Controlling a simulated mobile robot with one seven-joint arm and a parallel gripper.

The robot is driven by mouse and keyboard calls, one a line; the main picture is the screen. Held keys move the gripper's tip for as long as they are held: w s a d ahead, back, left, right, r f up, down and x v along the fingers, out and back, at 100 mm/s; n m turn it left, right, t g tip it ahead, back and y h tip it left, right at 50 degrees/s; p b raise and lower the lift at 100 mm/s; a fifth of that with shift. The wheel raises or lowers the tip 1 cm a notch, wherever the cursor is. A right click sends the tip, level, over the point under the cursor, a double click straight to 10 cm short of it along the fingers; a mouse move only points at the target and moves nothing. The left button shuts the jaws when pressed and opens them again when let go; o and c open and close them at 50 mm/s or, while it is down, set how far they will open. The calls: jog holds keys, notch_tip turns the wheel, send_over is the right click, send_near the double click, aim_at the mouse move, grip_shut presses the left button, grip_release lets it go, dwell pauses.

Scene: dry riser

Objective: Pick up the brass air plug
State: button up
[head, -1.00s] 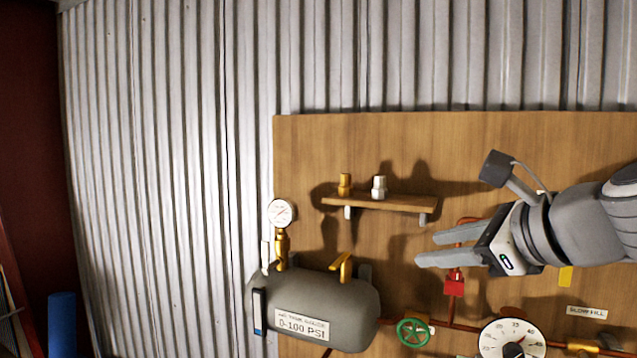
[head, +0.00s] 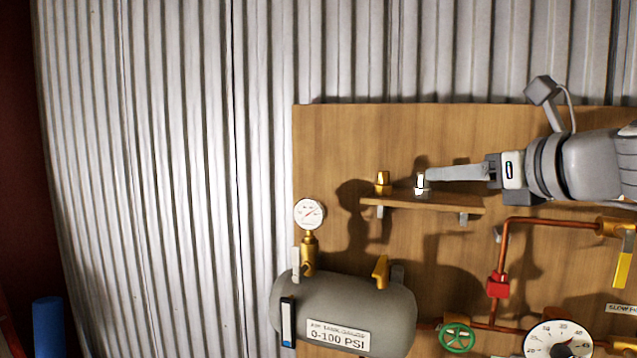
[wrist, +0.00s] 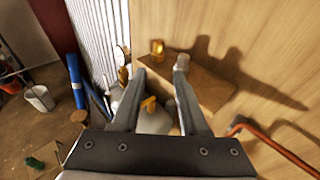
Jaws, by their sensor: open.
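The brass air plug (head: 383,183) stands upright at the left end of a small wooden shelf (head: 450,205). It also shows in the wrist view (wrist: 157,48), beyond the fingertips. A silver plug (head: 420,184) stands to its right on the shelf; in the wrist view it (wrist: 182,62) appears at the tip of the right finger, and I cannot tell if they touch. My gripper (head: 430,175) is open and reaches in from the right at about the silver plug's height. In the wrist view, nothing is held between the spread fingers (wrist: 160,78).
Copper pipe (head: 550,223) and a green handwheel (head: 457,338) lie lower right. The board above the shelf is clear.

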aim_at(387, 177)
jog(key=x, duration=1.1)
jog(key=shift+f+p, duration=0.1)
jog(key=shift+p, duration=0.2)
jog(key=shift+p+x, duration=0.35)
jog(key=shift+x, duration=2.5)
jog(key=shift+s+a, duration=0.1)
jog(key=shift+a, duration=0.1)
grip_shut()
